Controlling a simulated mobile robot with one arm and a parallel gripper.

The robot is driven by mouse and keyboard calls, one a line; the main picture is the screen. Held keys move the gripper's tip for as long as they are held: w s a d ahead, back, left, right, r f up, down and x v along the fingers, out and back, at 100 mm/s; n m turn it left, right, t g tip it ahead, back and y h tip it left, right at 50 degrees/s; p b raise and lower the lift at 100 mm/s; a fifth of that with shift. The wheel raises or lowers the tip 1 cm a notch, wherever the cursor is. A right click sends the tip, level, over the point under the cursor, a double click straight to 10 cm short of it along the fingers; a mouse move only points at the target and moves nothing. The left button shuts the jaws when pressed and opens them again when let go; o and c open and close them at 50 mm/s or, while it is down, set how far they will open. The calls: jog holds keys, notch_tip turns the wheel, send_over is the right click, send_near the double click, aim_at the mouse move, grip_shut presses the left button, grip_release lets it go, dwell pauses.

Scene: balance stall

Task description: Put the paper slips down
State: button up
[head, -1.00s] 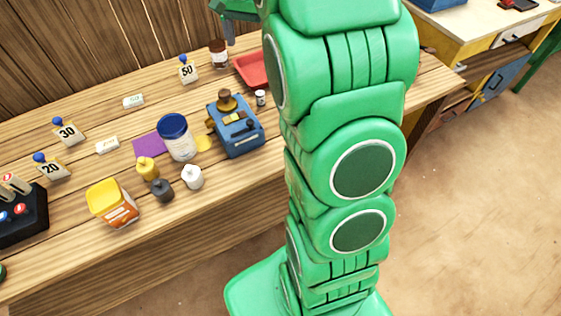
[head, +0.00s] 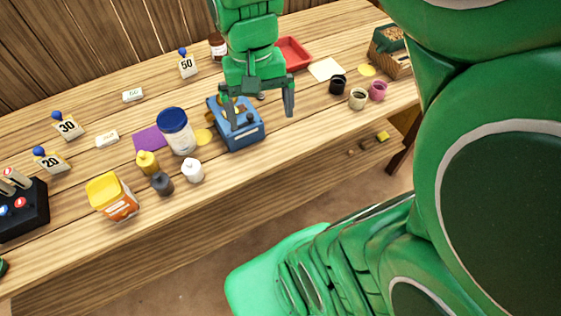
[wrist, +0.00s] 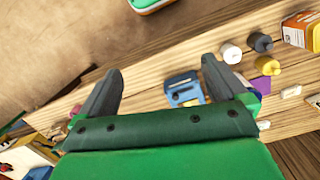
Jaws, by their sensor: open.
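My gripper (head: 259,112) is open with nothing between its fingers, above the bench by the blue device (head: 240,135). In the wrist view its two fingers (wrist: 160,75) are spread, and the blue device (wrist: 184,90) lies beyond them. Flat paper-like pieces lie on the bench: a purple square (head: 149,139), a yellow round (head: 203,136), a cream square (head: 326,69) and another yellow round (head: 367,70). Small white labelled pieces (head: 132,95) lie further left. I cannot tell which of these are the paper slips.
A blue-lidded jar (head: 178,138), small bottles (head: 193,170) and an orange-and-yellow tub (head: 111,196) stand left of the device. A red tray (head: 294,53) is behind my gripper. Small pots (head: 358,99) and a box (head: 390,55) stand at right.

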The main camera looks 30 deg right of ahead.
jog(key=s+a+f+n, duration=0.1)
jog(key=s+f+n, duration=0.1)
jog(key=s, duration=0.8)
jog(key=shift+s+a+f+n, duration=0.25)
jog(key=shift+s+f+n, duration=0.15)
jog(key=shift+n, duration=0.1)
